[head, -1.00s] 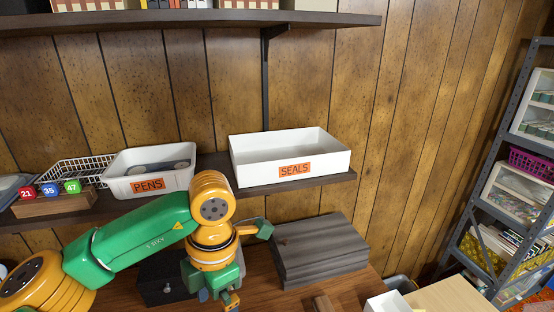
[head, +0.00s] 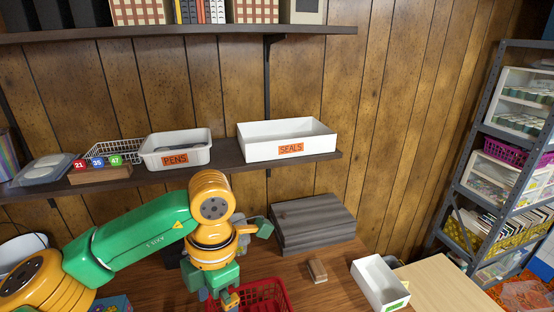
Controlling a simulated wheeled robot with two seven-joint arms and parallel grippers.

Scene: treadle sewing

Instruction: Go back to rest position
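In the head view my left arm comes in from the left, bent above the table. My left gripper (head: 229,299) points down at the bottom of the view, over the edge of a red basket (head: 275,296). Its fingers are small and partly cut off, so I cannot tell whether it is open or shut. My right arm and gripper are not in view.
A shelf holds a SEALS box (head: 289,140), a PENS tub (head: 176,152) and a wire basket (head: 117,152). On the table are a grey ridged box (head: 312,224), a small wooden block (head: 317,270) and a white box (head: 380,282). A metal rack (head: 455,190) stands right.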

